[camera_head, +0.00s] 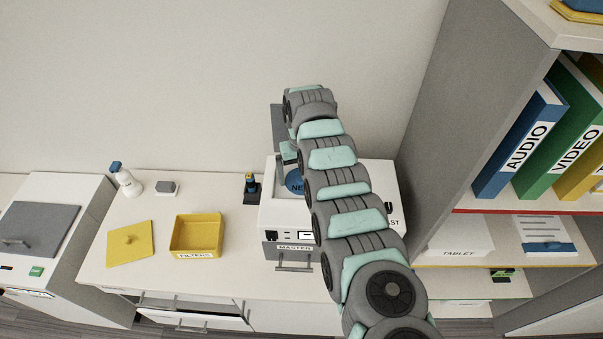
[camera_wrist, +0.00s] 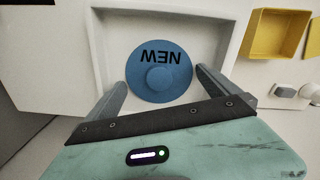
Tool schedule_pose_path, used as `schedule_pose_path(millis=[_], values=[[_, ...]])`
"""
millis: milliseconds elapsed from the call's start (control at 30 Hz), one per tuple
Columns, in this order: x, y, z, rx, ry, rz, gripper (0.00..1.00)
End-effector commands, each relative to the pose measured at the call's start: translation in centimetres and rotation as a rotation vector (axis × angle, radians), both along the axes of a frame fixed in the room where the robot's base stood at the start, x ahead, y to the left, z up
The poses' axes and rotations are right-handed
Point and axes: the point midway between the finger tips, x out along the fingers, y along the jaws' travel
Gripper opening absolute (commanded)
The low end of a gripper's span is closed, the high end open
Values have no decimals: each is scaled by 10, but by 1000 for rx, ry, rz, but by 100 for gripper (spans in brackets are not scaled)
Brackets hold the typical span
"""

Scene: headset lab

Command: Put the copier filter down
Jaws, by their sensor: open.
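The copier filter is a blue disc with a round knob and the word NEW on it; it lies flat in the recess of the white copier (camera_head: 377,178). In the wrist view the filter (camera_wrist: 150,62) sits between the two grey fingers of my gripper (camera_wrist: 160,85). The fingers are apart, and a small gap seems to show on each side of the disc. In the head view only part of the filter (camera_head: 294,184) shows beside my arm, which hides much of the copier.
A yellow FILTERS box (camera_head: 196,252) stands open on the counter, with its yellow lid (camera_head: 131,243) to its left. A white bottle (camera_head: 128,181), a small grey block (camera_head: 167,188) and a dark bottle (camera_head: 251,186) stand behind. A shelf with binders (camera_head: 520,145) bounds the right side.

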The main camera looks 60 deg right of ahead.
Motion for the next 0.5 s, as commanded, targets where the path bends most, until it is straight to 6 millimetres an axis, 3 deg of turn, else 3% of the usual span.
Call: schedule_pose_path(millis=[267,500], values=[[1,-1,25,-5,-4,0,100],[2,0,79,-3,-3,2,100]])
